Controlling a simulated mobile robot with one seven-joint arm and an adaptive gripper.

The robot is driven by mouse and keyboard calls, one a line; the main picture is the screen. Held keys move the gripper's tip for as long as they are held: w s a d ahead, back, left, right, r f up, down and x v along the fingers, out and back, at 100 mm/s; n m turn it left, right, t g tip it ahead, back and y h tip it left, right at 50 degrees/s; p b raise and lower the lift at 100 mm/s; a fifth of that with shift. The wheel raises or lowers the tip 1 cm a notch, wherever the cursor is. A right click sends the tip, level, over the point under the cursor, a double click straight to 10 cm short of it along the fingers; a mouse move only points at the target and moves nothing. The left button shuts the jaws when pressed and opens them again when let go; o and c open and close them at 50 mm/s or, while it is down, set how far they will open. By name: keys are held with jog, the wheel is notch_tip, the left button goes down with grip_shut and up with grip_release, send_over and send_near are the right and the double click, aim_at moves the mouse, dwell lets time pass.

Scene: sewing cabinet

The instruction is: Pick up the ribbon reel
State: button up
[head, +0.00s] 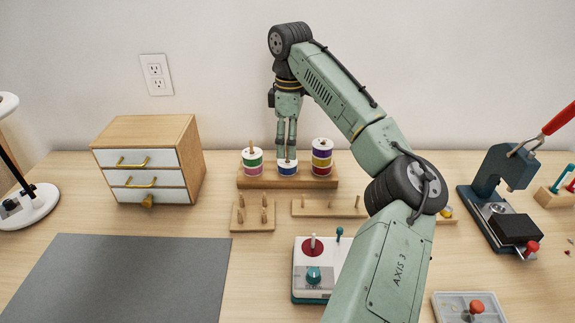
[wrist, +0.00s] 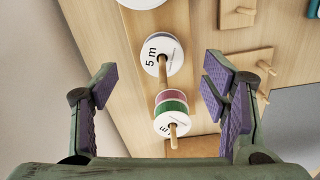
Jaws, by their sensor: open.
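Ribbon reels sit on pegs of a wooden stand (head: 246,182) near the wall. My gripper (head: 287,152) points down over the blue reel, fingers apart and empty. In the wrist view, its open fingers (wrist: 160,78) flank a white-topped reel marked "5 m" (wrist: 158,50) on its peg, with the green and pink stack (wrist: 171,112) nearer the palm. Contact cannot be told.
Two pegged boards (head: 252,224) (head: 310,208) lie in front of the stand. A drawer cabinet (head: 125,135) stands left, a device with knobs (head: 312,288) in front, a press (head: 487,172) right. A grey mat (head: 130,280) covers the front left.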

aim_at(287, 160)
jog(key=shift+a+f+p, duration=0.15)
jog(key=shift+f+p, duration=0.2)
jog(key=shift+f, duration=1.15)
jog(key=shift+a+f+p, duration=0.15)
jog(key=shift+f+p, duration=0.15)
jog(key=shift+f, duration=1.2)
jog(key=shift+s, duration=0.1)
jog(key=shift+c, duration=0.5)
jog(key=c, duration=1)
jog(key=shift+r, duration=0.15)
notch_tip(287, 160, up, 18)
jog(key=shift+f+p, duration=0.1)
jog(key=shift+p, duration=0.25)
